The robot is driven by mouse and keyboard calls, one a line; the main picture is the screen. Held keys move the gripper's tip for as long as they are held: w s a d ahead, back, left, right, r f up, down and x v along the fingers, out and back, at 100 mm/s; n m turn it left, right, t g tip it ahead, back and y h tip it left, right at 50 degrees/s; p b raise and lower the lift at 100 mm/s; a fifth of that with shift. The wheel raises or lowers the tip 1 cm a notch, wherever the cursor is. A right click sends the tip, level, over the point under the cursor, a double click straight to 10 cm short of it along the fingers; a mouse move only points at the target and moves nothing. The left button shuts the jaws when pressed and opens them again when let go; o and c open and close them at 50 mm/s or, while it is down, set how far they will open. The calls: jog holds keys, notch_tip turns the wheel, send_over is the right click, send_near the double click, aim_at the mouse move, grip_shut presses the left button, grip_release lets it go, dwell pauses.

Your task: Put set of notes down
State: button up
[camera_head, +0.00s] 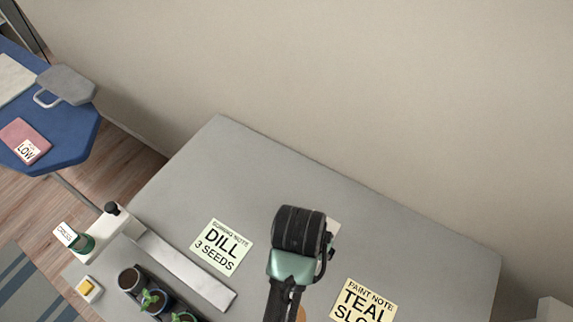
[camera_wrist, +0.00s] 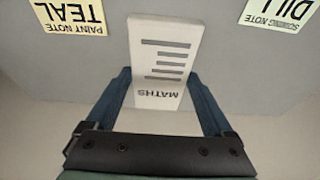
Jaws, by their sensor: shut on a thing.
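The set of notes (camera_wrist: 163,50) is a white block marked MATHS with dark lines, seen in the wrist view between my two dark fingers. My gripper (camera_wrist: 160,80) is shut on it. In the head view my gripper (camera_head: 318,240) is over the grey table (camera_head: 400,222), and only a pale corner of the notes (camera_head: 334,227) shows beside my wrist. The rest is hidden. I cannot tell whether the notes touch the table.
The DILL sowing note (camera_head: 222,247) lies left of my gripper and the TEAL paint note (camera_head: 362,302) lies right. Seedling pots (camera_head: 155,300) and a paper trimmer (camera_head: 185,272) are at the front left. The table's back stretch is clear, along the wall (camera_head: 340,90).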

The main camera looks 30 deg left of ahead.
notch_tip(320, 180, down, 11)
jog(key=shift+w+r+b, duration=0.1)
jog(key=shift+b, duration=0.35)
jog(key=o, duration=1.2)
